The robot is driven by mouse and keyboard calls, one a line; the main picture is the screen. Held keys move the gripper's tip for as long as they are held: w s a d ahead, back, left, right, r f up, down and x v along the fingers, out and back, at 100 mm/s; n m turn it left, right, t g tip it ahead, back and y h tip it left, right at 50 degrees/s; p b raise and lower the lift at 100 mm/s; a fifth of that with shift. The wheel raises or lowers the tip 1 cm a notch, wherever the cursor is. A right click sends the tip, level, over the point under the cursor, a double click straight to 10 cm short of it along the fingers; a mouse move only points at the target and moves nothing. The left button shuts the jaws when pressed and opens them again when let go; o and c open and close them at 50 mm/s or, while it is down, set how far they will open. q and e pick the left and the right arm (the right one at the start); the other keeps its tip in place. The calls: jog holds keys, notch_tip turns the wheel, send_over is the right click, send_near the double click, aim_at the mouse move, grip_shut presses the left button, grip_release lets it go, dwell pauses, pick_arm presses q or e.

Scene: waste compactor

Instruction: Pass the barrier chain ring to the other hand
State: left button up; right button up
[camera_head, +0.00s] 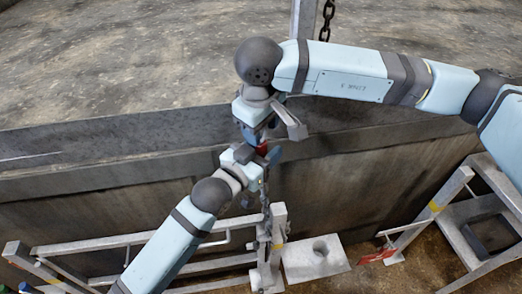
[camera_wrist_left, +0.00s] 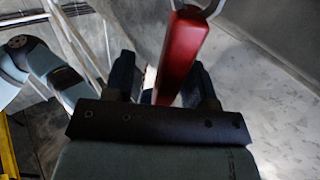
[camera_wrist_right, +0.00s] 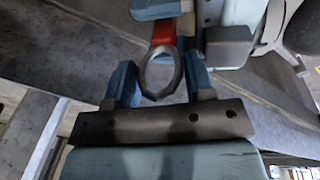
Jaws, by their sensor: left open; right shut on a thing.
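The barrier chain ring is a metal loop (camera_wrist_right: 145,76) with a red body (camera_wrist_left: 182,50). Only a speck of its red (camera_head: 263,149) shows between my two grippers in the head view. My right gripper (camera_wrist_right: 160,80) is shut on the metal loop, which lies between its fingers. My left gripper (camera_wrist_left: 160,82) is open, its fingers on either side of the red body; whether they touch it I cannot tell. In the head view my left gripper (camera_head: 261,154) sits just below my right gripper (camera_head: 261,136), and they hide most of the ring.
A chain (camera_head: 265,215) hangs below the grippers beside a grey metal barrier frame (camera_head: 130,240). Another chain (camera_head: 327,20) hangs by a post at the top. A concrete wall (camera_head: 110,150) runs behind. Another metal frame (camera_head: 440,205) with a red tag (camera_head: 376,256) stands at right.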

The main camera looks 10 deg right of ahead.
pick_arm(q)
jog(key=shift+c, duration=0.5)
grip_shut()
pick_arm(e)
jog(key=o, duration=1.4)
pick_arm(q)
jog(key=shift+r, duration=0.1)
